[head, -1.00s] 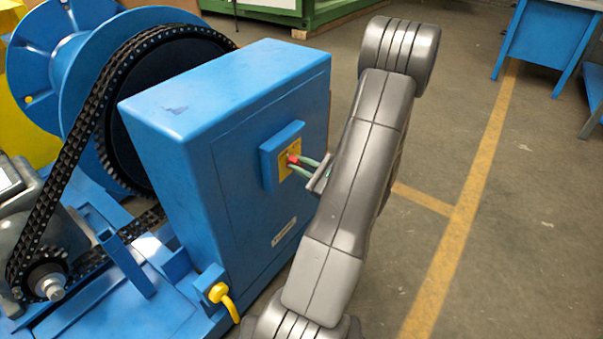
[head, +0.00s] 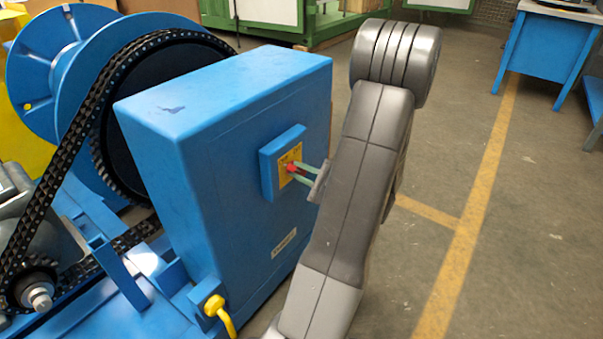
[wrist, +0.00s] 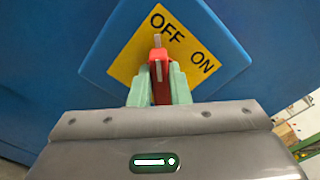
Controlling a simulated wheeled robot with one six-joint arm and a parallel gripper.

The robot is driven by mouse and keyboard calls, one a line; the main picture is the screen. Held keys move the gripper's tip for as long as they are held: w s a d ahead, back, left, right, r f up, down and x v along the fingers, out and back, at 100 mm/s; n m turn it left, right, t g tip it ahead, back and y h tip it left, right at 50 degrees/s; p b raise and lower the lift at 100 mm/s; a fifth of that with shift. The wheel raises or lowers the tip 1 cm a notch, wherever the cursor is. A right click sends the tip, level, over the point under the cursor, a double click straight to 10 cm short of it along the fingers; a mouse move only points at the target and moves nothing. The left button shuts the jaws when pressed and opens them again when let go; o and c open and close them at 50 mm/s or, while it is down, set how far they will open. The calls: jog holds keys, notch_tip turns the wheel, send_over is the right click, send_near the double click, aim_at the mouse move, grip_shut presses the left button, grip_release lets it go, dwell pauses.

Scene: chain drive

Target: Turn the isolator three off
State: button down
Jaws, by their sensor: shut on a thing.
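The isolator is a small blue box (head: 267,169) with a yellow plate (head: 284,171) on the side of the big blue housing. Its red knob (wrist: 160,72) shows in the wrist view, with a pale pointer line running up towards the word OFF on the yellow plate (wrist: 135,58). ON is to the right of it. My gripper (wrist: 160,85) is shut on the red knob, one green finger on each side. In the head view my gripper (head: 300,174) reaches the knob from the right. No number for the isolator is readable.
The blue housing (head: 230,200) stands close on the left, beside a chain (head: 75,130) and a blue drum. A yellow hook-shaped handle (head: 220,312) sticks out low at its front corner. Open floor (head: 420,260) lies right of my arm, with a blue table (head: 555,45) farther back.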

jog(key=c, duration=1.4)
grip_release()
jog(key=shift+o, duration=0.2)
jog(key=p+v, duration=0.3)
jog(key=v, duration=1.1)
jog(key=b+x, duration=0.3)
jog(key=x, duration=1.1)
